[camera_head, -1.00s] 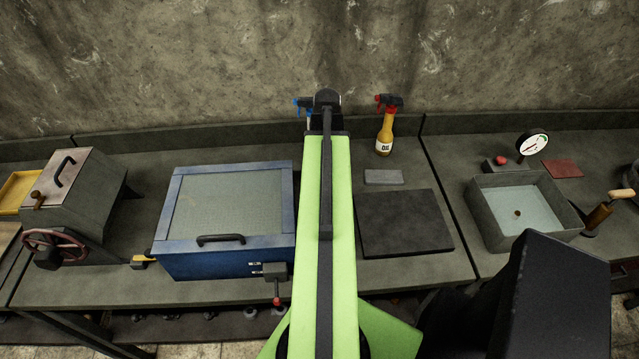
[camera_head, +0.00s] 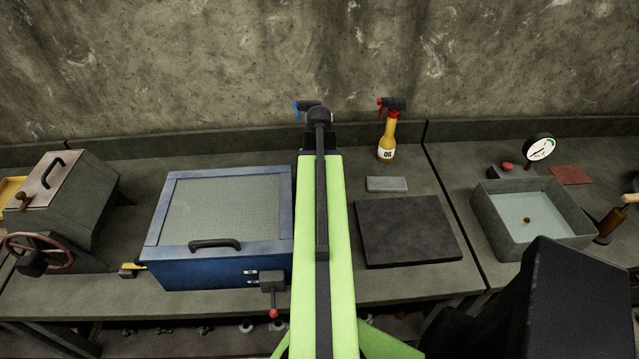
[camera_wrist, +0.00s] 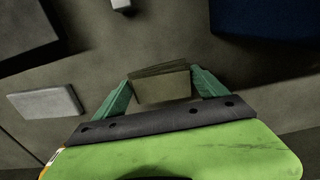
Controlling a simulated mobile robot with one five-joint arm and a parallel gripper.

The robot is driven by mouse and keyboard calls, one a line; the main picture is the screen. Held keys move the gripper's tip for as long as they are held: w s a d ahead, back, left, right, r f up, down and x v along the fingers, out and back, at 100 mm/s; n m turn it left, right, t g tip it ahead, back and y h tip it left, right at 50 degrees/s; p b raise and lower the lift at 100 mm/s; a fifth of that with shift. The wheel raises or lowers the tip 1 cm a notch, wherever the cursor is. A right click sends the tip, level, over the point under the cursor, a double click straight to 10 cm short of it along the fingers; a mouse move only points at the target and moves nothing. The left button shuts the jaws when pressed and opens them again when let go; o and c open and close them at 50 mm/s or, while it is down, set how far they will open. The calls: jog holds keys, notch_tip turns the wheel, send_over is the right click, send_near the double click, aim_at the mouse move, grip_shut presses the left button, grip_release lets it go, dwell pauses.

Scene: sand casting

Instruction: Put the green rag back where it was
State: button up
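The green rag (camera_wrist: 160,85) looks like a folded olive cloth in the wrist view, its layers seen edge-on. It sits between the two teal fingers of my gripper (camera_wrist: 162,88), which touch its sides. It appears held above the grey bench top. In the head view, my green arm reaches straight ahead toward the wall and hides the gripper and the rag.
A blue box with a mesh top (camera_head: 165,245) stands left of my arm. A dark plate (camera_head: 408,230), a grey block (camera_head: 387,184) and an oil spray bottle (camera_head: 387,140) are right. A red cloth (camera_head: 571,175) lies far right.

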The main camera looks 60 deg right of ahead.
jog(key=o, duration=0.3)
jog(key=shift+r, duration=0.15)
notch_tip(320, 180, up, 12)
jog(key=p, duration=1.2)
